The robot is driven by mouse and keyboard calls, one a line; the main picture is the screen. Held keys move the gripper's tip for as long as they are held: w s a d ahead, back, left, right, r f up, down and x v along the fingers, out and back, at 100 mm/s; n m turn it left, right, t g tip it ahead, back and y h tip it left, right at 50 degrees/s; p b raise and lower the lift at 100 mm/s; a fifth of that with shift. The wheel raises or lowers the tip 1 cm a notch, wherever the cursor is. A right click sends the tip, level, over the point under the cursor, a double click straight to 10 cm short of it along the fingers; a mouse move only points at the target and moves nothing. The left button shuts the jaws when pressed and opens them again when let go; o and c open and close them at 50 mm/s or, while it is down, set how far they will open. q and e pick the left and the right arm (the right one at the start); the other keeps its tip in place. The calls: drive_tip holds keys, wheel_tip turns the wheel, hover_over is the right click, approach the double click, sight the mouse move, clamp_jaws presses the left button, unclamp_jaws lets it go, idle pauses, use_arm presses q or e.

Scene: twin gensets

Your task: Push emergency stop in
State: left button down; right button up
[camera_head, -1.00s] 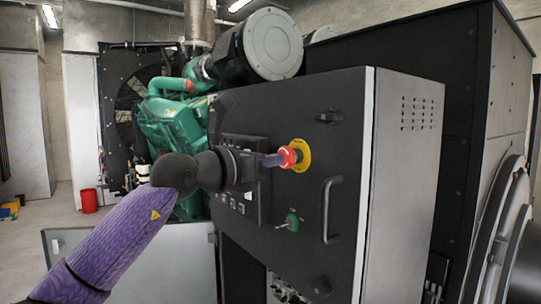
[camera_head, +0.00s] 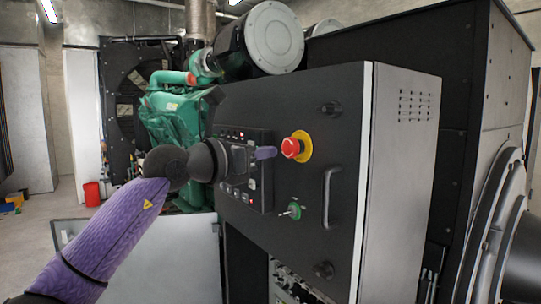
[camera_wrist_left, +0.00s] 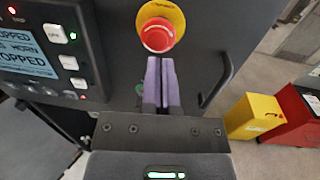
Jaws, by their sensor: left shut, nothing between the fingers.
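The emergency stop is a red mushroom button (camera_head: 290,147) on a yellow round plate (camera_head: 305,146), on the black front of the control cabinet. In the left wrist view the red button (camera_wrist_left: 157,35) is just beyond the fingertips, in front of its yellow plate (camera_wrist_left: 161,9). My left gripper (camera_head: 267,153) has purple fingers, shut and empty, pointing at the button with a small gap to its left. The same shut fingers show in the left wrist view (camera_wrist_left: 161,60). How far in the button sits is hard to tell. My right gripper is not in view.
A control panel with screen and buttons (camera_wrist_left: 38,47) is left of the button. A green key switch (camera_head: 295,211) is below it. A door handle (camera_head: 329,205) stands out at the right. Red and yellow boxes (camera_wrist_left: 254,115) stand on the floor.

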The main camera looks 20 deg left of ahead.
use_arm(q)
drive_tip(key=b+v, duration=0.4)
drive_tip(key=v, duration=0.6)
drive_tip(key=shift+s, duration=0.15)
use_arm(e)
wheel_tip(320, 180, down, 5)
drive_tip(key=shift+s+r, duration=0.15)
use_arm(q)
drive_tip(key=shift+a, duration=0.1)
